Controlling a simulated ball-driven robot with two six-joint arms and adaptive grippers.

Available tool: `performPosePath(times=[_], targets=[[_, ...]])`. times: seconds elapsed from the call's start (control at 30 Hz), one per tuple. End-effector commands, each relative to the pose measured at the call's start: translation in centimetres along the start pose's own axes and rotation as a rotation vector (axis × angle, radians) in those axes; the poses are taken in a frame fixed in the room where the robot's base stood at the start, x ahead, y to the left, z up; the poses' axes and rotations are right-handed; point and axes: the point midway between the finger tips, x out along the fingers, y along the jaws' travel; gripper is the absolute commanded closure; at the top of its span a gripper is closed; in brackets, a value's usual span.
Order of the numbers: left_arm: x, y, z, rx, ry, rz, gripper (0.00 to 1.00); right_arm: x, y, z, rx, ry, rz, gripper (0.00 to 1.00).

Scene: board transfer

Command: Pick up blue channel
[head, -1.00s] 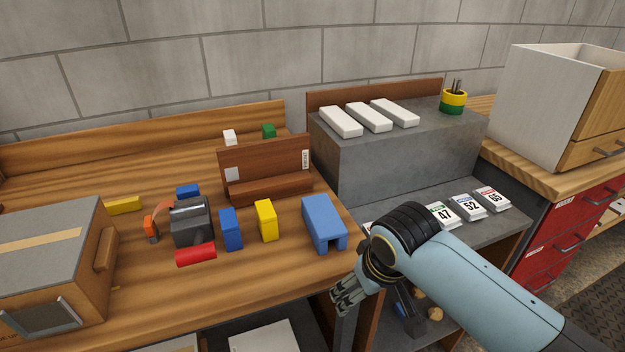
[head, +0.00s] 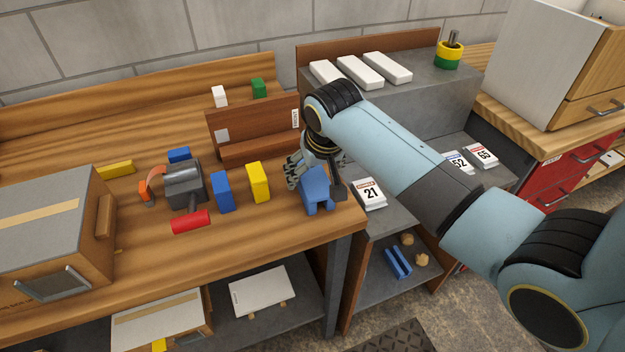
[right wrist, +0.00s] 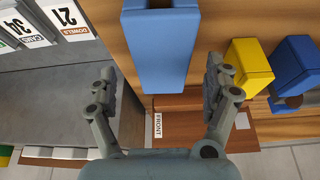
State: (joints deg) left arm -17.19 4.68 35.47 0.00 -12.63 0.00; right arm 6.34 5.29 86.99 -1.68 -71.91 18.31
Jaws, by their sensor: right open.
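The blue channel (head: 317,193) stands on the wooden bench near its right front edge, partly hidden by my right arm in the head view. In the right wrist view the blue channel (right wrist: 158,45) is between and just beyond the two fingertips. My right gripper (head: 312,172) is at the channel, over its back part in the head view. In the right wrist view my right gripper (right wrist: 160,85) is open, its fingers spread on either side of the channel with gaps. I cannot see it holding anything. My left gripper is out of view.
A yellow block (head: 258,182) and a blue block (head: 222,191) stand left of the channel. A wooden holder (head: 252,130) is behind. A red cylinder (head: 191,222) and grey device (head: 184,184) lie further left. A grey step with white bars (head: 360,70) is at the right.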

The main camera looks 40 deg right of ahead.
Motion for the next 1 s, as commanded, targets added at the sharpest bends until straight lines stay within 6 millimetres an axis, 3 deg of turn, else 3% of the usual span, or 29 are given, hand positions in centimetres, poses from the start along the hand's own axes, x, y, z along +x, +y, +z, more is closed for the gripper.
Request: performPosePath(times=[0.2, 0.47, 0.83, 1.0], targets=[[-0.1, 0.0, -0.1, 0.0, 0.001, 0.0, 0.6, 2.6, -0.2, 0.1, 0.0, -0.001, 0.0, 0.15], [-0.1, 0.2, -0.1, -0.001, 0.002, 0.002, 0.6, 2.8, -0.2, 0.1, 0.0, 0.001, -0.001, 0.17], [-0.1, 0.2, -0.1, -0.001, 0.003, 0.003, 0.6, 2.8, -0.2, 0.1, 0.0, 0.0, -0.001, 0.65], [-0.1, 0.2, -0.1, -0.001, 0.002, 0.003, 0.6, 2.8, -0.2, 0.1, 0.0, 0.0, -0.001, 0.66]])
